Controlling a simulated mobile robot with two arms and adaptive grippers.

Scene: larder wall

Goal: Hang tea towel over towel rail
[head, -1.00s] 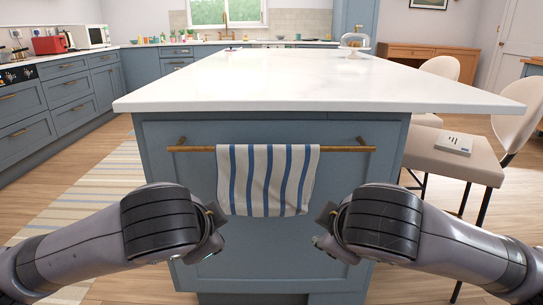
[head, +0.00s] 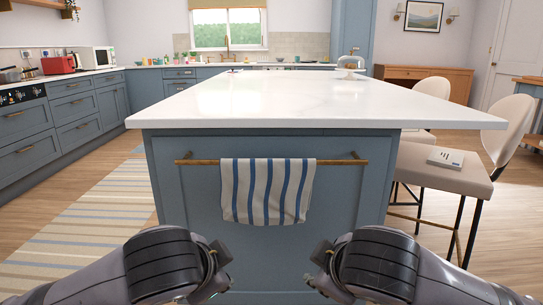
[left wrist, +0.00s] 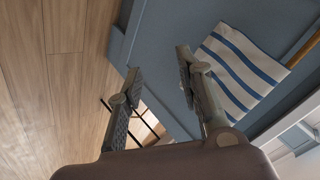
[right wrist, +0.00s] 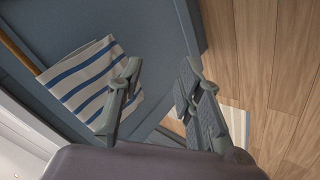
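The tea towel (head: 267,195), white with blue stripes, hangs draped over the brass towel rail (head: 340,162) on the end panel of the blue island.
The island's white worktop (head: 300,95) overhangs the rail. Cream stools (head: 440,168) stand at its right side, one with a booklet (head: 445,158) on the seat. A striped rug (head: 90,225) lies on the wooden floor at left. Blue cabinets (head: 75,110) line the left wall.

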